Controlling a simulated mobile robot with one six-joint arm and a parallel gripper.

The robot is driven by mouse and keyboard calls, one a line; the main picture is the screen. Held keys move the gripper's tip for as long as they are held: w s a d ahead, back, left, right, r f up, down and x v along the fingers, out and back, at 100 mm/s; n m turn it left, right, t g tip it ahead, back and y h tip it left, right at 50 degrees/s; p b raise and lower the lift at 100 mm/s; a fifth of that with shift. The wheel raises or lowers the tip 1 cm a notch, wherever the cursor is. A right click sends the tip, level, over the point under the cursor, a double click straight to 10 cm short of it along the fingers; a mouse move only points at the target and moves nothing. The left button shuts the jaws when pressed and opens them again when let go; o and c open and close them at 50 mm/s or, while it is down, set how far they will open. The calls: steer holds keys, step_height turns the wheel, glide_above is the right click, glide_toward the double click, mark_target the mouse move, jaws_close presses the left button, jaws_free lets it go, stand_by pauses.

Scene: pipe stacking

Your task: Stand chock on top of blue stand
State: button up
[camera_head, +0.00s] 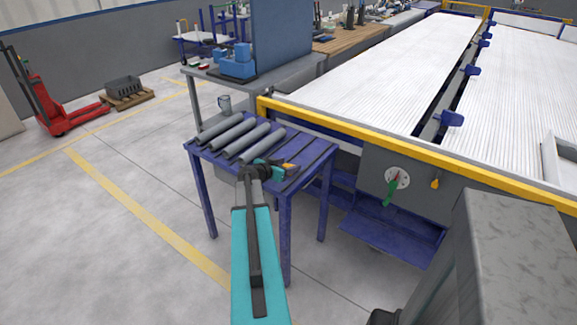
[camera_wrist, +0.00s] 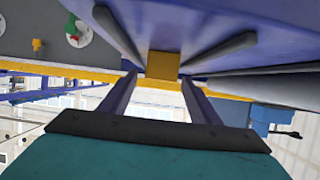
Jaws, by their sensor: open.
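The blue stand (camera_head: 206,151) is a blue table with dark strips across its top; its top also shows in the wrist view (camera_wrist: 165,30). A small yellow-orange chock (camera_head: 290,167) sits near the right front part of the stand top. In the wrist view the orange chock (camera_wrist: 162,65) lies at the ends of the two fingers. My gripper (camera_head: 281,171) is low over the stand's front right side, next to the chock. In the wrist view my gripper (camera_wrist: 158,82) is open, a finger on each side of the chock. Contact with the chock cannot be told.
Several grey pipes (camera_head: 238,135) lie on the left part of the stand top. A yellow-railed conveyor (camera_head: 350,139) stands close behind and right.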

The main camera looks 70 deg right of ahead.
steer(key=b+v, duration=0.2)
steer(key=v, duration=1.1)
steer(key=shift+b, duration=0.35)
